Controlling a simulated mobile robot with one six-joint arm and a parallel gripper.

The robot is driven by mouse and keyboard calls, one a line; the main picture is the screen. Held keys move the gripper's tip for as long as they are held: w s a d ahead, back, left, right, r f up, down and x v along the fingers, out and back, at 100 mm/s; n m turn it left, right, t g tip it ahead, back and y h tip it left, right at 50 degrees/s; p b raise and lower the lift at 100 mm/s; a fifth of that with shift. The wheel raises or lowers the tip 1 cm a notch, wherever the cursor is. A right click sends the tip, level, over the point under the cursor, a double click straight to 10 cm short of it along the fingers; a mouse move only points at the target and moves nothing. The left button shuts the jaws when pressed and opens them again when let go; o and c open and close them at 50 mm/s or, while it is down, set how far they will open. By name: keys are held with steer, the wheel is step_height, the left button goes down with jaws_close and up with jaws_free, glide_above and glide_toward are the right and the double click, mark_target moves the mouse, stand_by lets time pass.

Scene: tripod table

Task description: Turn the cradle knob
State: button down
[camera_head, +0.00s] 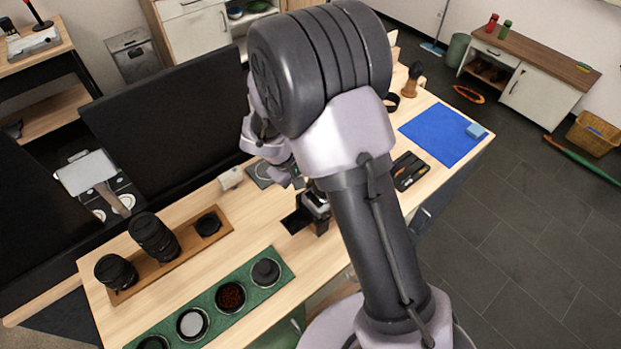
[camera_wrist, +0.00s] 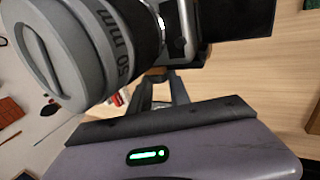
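A camera (camera_head: 316,203) with a silver and black body sits on the bench beside a dark plate, close to my arm. In the wrist view the camera body (camera_wrist: 181,32) is at the top. Its large lens (camera_wrist: 108,40), marked "50 mm", fills the upper left. My gripper (camera_wrist: 162,88) has its fingers just below the camera body, by the lens. A small gap shows between the fingers, but their ends are partly hidden under the camera. I cannot make out the cradle knob, or whether the fingers touch it. In the head view my arm hides most of the gripper.
A wooden tray (camera_head: 127,294) holds black lenses at the left. A green tray (camera_head: 285,274) with round caps lies in front. A blue mat (camera_head: 432,137) and a black tool case (camera_head: 408,171) lie to the right. A large black screen (camera_head: 175,120) stands behind.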

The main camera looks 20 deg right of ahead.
steer(key=shift+r+p, duration=0.2)
steer(key=shift+p, duration=0.5)
steer(key=y+p, duration=0.2)
steer(key=p, duration=0.3)
steer(key=shift+d+g, duration=0.15)
steer(key=shift+g, duration=0.25)
steer(key=shift+w+f+p, duration=0.1)
steer(key=shift+p, duration=0.35)
steer(key=shift+p, duration=0.6)
steer(key=g+y+p, duration=0.1)
steer(key=y+p, duration=0.1)
steer(key=p, duration=0.6)
steer(key=shift+d+p, duration=0.15)
steer(key=shift+p, duration=0.25)
steer(key=shift+w+p, duration=0.1)
steer(key=shift+p, duration=0.3)
